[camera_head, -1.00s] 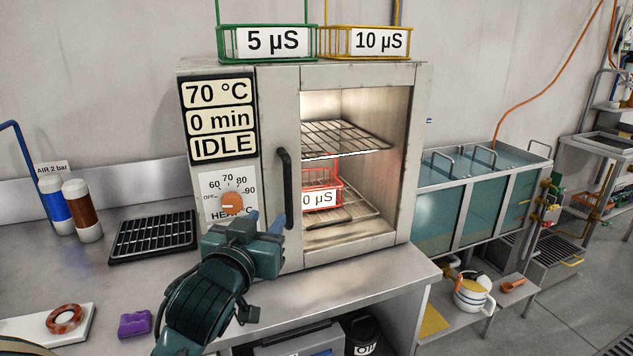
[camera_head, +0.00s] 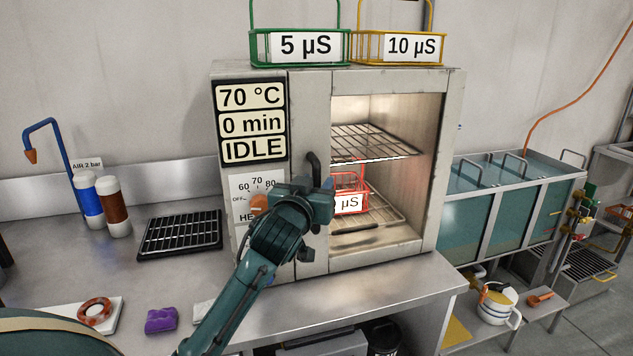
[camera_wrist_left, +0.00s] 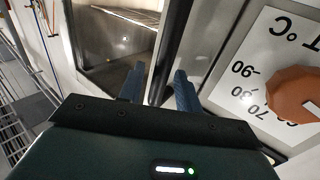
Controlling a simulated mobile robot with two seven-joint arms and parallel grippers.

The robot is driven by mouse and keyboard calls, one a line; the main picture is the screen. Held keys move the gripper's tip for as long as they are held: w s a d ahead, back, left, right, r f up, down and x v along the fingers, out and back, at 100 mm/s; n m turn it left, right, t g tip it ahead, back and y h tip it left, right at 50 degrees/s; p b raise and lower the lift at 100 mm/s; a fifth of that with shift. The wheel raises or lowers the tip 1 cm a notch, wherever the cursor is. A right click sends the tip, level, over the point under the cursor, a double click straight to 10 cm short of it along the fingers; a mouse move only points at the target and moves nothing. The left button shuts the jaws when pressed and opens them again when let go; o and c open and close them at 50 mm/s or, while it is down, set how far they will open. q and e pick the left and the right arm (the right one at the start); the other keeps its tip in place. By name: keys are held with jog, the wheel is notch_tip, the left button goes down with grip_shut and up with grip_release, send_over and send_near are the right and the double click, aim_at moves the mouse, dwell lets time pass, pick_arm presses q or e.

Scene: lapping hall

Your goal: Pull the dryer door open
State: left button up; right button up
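The grey dryer (camera_head: 270,169) stands on the metal bench. Its door (camera_head: 309,110) looks closed, with a lit chamber behind a large window. The black vertical door handle (camera_head: 313,168) is on the door's left side. My left gripper (camera_head: 316,195) is at the handle and hides its lower part in the head view. In the left wrist view, the dark handle bar (camera_wrist_left: 177,30) runs between the two blue fingers of my left gripper (camera_wrist_left: 159,88). Narrow gaps seem to show on both sides, so the fingers look open around it. My right gripper is out of view.
An orange heat dial (camera_wrist_left: 295,95) sits just beside the fingers. A green basket (camera_head: 300,62) and a yellow basket (camera_head: 398,60) stand on the dryer. A red basket (camera_head: 350,183) is inside. A black rack (camera_head: 180,235) lies left; water tanks (camera_head: 465,215) stand right.

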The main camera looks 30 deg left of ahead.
pick_arm(q)
jog(key=shift+w+a, duration=0.1)
jog(key=shift+w, duration=0.3)
grip_shut()
dwell(0.4)
